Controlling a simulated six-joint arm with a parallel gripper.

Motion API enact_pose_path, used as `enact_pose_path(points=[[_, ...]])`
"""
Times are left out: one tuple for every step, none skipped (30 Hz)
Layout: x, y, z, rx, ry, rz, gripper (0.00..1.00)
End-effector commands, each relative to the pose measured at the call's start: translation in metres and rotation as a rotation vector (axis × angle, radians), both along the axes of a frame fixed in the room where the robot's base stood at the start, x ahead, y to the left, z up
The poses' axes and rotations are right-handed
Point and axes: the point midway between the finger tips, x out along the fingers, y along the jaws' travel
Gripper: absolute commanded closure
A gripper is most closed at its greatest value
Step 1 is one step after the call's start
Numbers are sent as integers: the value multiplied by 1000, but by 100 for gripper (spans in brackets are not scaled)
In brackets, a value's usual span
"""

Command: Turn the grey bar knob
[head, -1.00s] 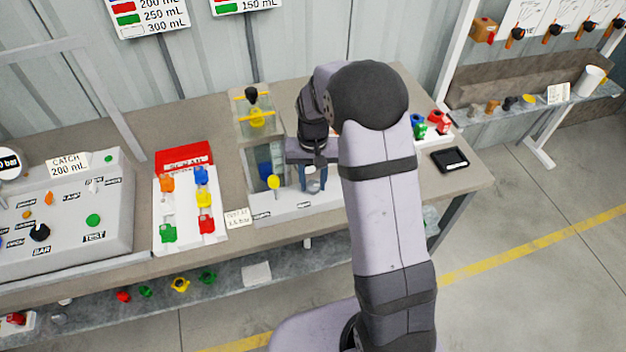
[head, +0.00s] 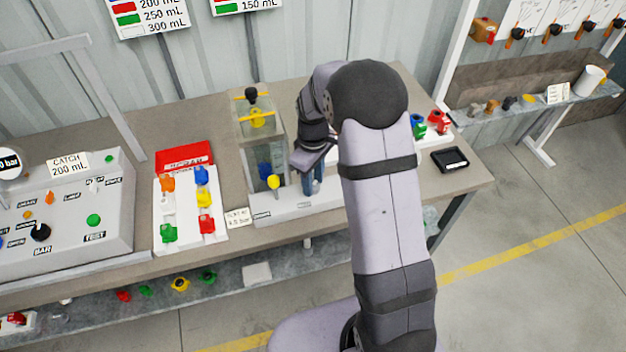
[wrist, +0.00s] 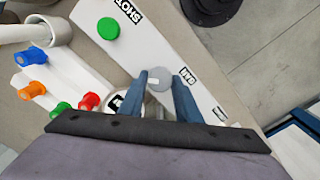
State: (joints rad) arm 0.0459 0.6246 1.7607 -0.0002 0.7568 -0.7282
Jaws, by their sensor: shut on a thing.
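The grey bar knob (wrist: 160,79) is a round grey knob on a pale panel (wrist: 215,90) in the wrist view, beside a small "BAR" label. My gripper (wrist: 163,74) has its two blue fingers on either side of the knob and is shut on it. In the head view my gripper (head: 312,182) is down at the right part of the pale station base (head: 268,207). The knob is hidden there behind the fingers.
A green button (wrist: 107,28) lies on the same panel. A clear tank (head: 257,140) stands left of my gripper. A rack (head: 190,222) with coloured pieces is further left. A left console (head: 70,215) carries a black knob (head: 40,232). A black tray (head: 449,160) lies right.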

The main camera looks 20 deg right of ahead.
Motion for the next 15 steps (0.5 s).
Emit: enact_pose_path(points=[[1, 0, 1, 1, -2, 45, 92], [1, 0, 1, 0, -4, 73, 92], [1, 0, 1, 0, -4, 112, 92], [1, 0, 1, 0, -4, 140, 92], [1, 0, 1, 0, -4, 168, 92], [1, 0, 1, 1, -4, 207, 92], [1, 0, 1, 1, -4, 235, 92], [1, 0, 1, 1, -4, 263, 92], [1, 0, 1, 1, -4, 302, 92], [1, 0, 1, 1, -4, 330, 92], [1, 0, 1, 1, -4, 358, 92], [1, 0, 1, 1, -4, 396, 92], [1, 0, 1, 1, -4, 425, 92], [1, 0, 1, 1, -4, 452, 92], [1, 0, 1, 1, -4, 490, 92]])
